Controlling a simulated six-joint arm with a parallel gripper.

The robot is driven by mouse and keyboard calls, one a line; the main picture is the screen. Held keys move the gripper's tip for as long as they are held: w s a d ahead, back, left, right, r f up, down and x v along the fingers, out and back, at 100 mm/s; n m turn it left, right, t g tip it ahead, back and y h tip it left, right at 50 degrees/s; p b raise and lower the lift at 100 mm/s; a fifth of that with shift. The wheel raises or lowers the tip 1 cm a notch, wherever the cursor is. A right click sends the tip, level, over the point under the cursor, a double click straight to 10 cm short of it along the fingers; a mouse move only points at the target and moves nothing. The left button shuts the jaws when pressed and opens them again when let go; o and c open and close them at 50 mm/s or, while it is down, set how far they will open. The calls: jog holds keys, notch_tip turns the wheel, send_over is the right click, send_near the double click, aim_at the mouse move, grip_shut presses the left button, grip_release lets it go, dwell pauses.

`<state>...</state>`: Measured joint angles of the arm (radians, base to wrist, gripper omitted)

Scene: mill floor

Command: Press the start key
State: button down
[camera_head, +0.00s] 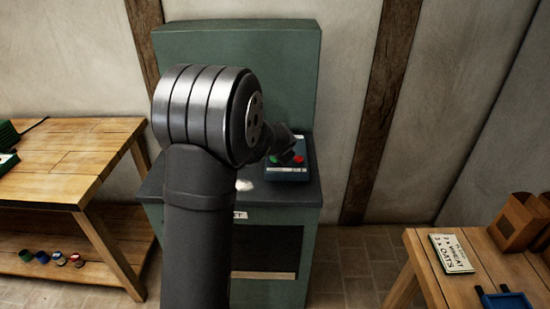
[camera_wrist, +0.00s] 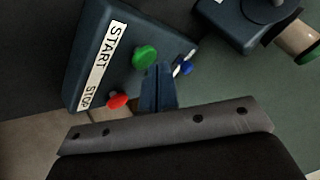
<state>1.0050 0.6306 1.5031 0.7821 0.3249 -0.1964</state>
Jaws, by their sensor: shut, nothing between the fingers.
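The control box (camera_head: 287,174) stands on the green machine, with a green key (camera_head: 273,159) and a red key (camera_head: 298,160). The wrist view shows the box (camera_wrist: 88,35) close up and tilted. There the green start key (camera_wrist: 145,57) is beside the START label (camera_wrist: 113,45), and the red stop key (camera_wrist: 117,99) is beside the STOP label. My gripper (camera_wrist: 157,72) is shut and empty, its tips right beside the green key; I cannot tell whether they touch it. In the head view my gripper (camera_head: 291,155) is over the box, partly hidden by my wrist.
A small blue knob (camera_wrist: 186,69) is just right of my fingertips. A dark blue part with a tan cylinder (camera_wrist: 298,38) is at upper right. In the head view, the green machine (camera_head: 300,50) rises behind. Wooden tables stand left (camera_head: 75,165) and right (camera_head: 415,262).

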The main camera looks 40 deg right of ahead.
aim_at(275, 160)
jog(key=shift+f, duration=0.5)
dwell(0.9)
jog(key=shift+r, duration=0.9)
jog(key=shift+r, duration=2.55)
